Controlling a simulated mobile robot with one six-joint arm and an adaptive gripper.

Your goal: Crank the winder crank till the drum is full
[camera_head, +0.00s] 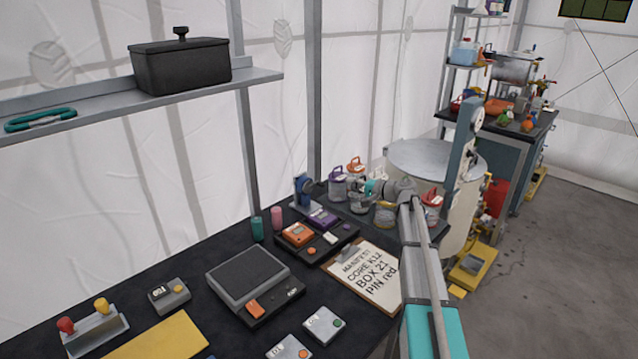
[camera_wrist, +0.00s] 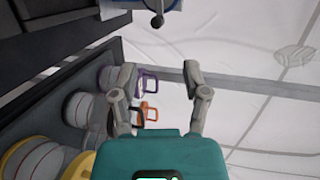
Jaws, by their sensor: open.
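A blue device (camera_head: 303,188) stands upright on the dark bench, left of my gripper (camera_head: 358,186); it looks like the winder. In the wrist view a blue part with a dark grey crank-like knob (camera_wrist: 156,19) shows at the top edge, beyond my fingertips. My gripper (camera_wrist: 158,76) is open, with nothing between the fingers, and apart from the knob. The drum cannot be made out, so how full it is cannot be told.
Lidded jars with purple (camera_head: 337,186), orange and red handles stand close around my gripper. A clipboard (camera_head: 366,275), a scale (camera_head: 250,279) and small boxes lie on the bench. A shelf with a black pot (camera_head: 180,68) hangs at upper left. Open floor lies at right.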

